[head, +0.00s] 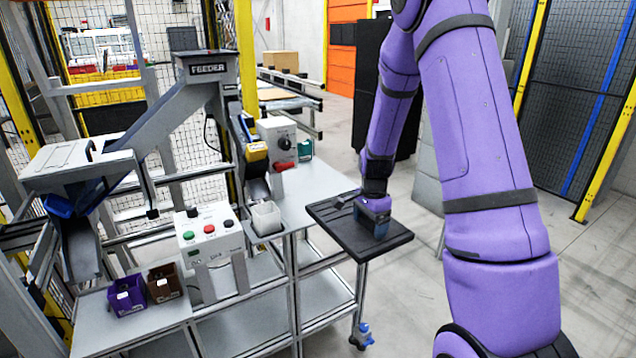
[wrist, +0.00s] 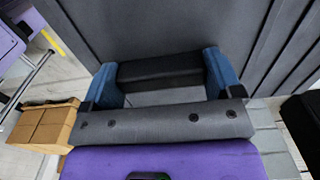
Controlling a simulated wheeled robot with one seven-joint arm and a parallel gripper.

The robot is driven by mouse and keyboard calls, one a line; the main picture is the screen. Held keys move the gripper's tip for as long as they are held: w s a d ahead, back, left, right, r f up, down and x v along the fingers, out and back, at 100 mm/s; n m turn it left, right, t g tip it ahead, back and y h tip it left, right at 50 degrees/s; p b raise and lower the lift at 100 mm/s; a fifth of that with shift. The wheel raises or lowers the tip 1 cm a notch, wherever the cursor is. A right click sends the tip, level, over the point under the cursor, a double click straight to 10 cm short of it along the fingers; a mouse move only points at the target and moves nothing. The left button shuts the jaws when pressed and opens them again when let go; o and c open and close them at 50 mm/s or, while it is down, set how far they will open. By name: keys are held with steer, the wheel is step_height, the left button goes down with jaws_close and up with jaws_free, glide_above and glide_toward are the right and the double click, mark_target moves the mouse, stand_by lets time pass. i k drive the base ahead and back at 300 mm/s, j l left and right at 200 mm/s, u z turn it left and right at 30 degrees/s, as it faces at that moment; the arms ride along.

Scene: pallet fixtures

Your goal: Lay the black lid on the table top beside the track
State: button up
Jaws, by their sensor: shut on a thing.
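The black lid (head: 345,232) is a wide flat plate, held roughly level at the right end of the grey table top (head: 312,182) and reaching out past its edge. In the wrist view the lid (wrist: 130,28) fills the upper part as a dark ribbed surface. My gripper (head: 374,213) is above the lid, with its blue fingers either side of a black handle bar (wrist: 160,71). It is shut on the lid by this bar. The lid's underside is hidden, and I cannot tell whether it touches the table. A sloping track (head: 246,135) comes down onto the table's left part.
A white cup (head: 266,218) stands at the track's foot, and a control box with a red knob (head: 278,142) stands behind. A button box (head: 210,236), a purple bin (head: 127,296) and a brown bin (head: 164,282) are at left. The table between cup and lid is bare.

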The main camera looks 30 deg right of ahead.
mark_target(331, 191)
steer(key=i+l, duration=0.1)
steer(key=i, duration=0.25)
steer(key=i+l, duration=0.1)
steer(key=i, duration=0.25)
steer(key=i+l, duration=0.3)
steer(key=l, duration=0.15)
